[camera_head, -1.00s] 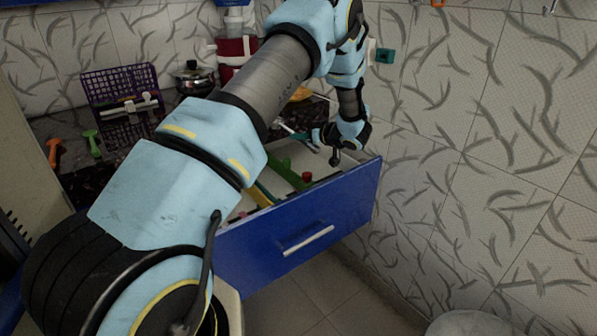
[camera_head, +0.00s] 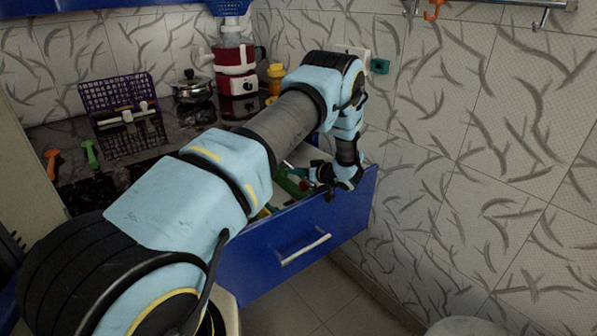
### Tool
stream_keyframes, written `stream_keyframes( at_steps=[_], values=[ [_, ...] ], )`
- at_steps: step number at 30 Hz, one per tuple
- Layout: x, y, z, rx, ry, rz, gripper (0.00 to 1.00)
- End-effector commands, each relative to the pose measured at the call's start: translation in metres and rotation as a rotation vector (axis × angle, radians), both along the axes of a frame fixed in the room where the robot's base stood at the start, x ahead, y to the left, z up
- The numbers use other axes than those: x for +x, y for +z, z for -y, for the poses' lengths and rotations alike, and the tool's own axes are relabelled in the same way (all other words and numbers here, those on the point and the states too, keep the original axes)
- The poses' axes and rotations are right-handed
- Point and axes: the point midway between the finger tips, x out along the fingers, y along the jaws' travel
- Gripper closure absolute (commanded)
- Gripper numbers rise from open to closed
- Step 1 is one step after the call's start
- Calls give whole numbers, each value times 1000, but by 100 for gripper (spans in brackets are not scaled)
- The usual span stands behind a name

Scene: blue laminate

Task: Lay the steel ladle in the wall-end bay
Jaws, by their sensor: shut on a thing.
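The blue drawer (camera_head: 345,222) stands pulled out below the counter, its right end close to the patterned wall. My gripper (camera_head: 318,179) is low over the right, wall-end part of the drawer, just behind the front panel. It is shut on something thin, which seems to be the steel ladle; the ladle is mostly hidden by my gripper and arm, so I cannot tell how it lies. A green item with a red part (camera_head: 292,183) lies in the drawer just left of my gripper. The floor of the wall-end bay and its dividers are hidden.
My arm covers the drawer's left part. On the counter are a purple rack (camera_head: 122,112), a lidded pot (camera_head: 193,88), a red and white appliance (camera_head: 237,70) and a yellow bottle (camera_head: 275,78). The tiled wall (camera_head: 450,150) bounds the right side.

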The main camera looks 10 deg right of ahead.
Motion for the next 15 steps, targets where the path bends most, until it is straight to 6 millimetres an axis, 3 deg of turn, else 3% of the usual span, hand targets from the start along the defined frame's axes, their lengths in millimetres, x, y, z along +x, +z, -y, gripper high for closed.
stream_keyframes(
  at_steps=[15],
  values=[
    [0, -12, 0, 1, 1, 1, 100]
  ],
)
